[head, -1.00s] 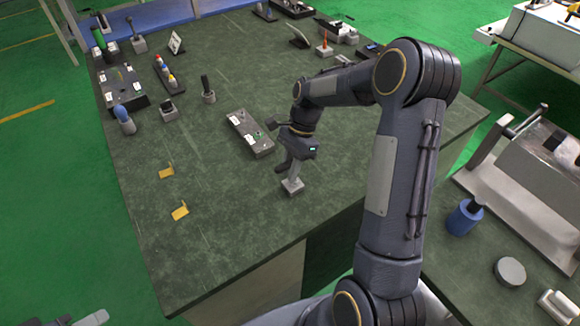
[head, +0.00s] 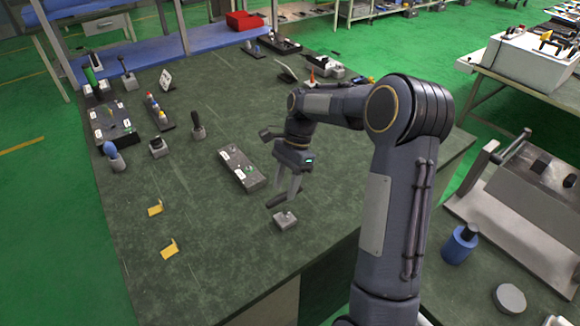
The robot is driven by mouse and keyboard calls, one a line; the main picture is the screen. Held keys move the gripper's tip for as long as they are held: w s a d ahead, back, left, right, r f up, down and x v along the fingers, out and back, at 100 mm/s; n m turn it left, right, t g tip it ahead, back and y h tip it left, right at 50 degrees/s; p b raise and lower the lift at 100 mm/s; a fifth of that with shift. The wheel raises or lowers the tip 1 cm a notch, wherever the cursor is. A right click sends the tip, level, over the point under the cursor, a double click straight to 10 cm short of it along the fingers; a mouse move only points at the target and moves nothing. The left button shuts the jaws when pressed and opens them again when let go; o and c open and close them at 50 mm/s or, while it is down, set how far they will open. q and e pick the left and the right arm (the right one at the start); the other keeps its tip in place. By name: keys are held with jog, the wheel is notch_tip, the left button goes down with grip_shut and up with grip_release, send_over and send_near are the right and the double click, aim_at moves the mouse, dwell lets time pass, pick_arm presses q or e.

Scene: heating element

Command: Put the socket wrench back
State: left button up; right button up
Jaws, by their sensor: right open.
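My right gripper (head: 284,194) is over the middle right of the green table, fingers pointing down and apart, with nothing visible between them. Just below its fingertips, a small grey block (head: 285,221) with a short raised top sits on the table. I cannot tell whether the fingertips touch it or whether it holds part of the socket wrench. Several upright handled tools stand in holders to the left, including a dark-handled one (head: 198,125) and a blue-topped one (head: 113,155). I cannot tell which tool is the socket wrench. My left gripper is out of view.
A dark tray with white labels (head: 240,168) lies left of my right gripper. Two yellow brackets (head: 155,208) are on the left of the table. A side bench at right holds a blue bottle (head: 460,245).

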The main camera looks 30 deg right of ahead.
jog(key=v, duration=0.6)
jog(key=s+a+r+n+t, duration=0.4)
jog(key=s+r+n, duration=0.3)
jog(key=s, duration=0.4)
jog(key=s+a+f+n+t, duration=0.2)
jog(key=s+a+n, duration=0.1)
jog(key=s, duration=0.3)
jog(key=s+a+f+n+t, duration=0.1)
jog(key=s+a+f+n, duration=0.2)
jog(key=s+n, duration=0.3)
jog(key=shift+s+a+t+h, duration=0.2)
jog(key=shift+s+t+h, duration=0.1)
jog(key=shift+s+t, duration=0.15)
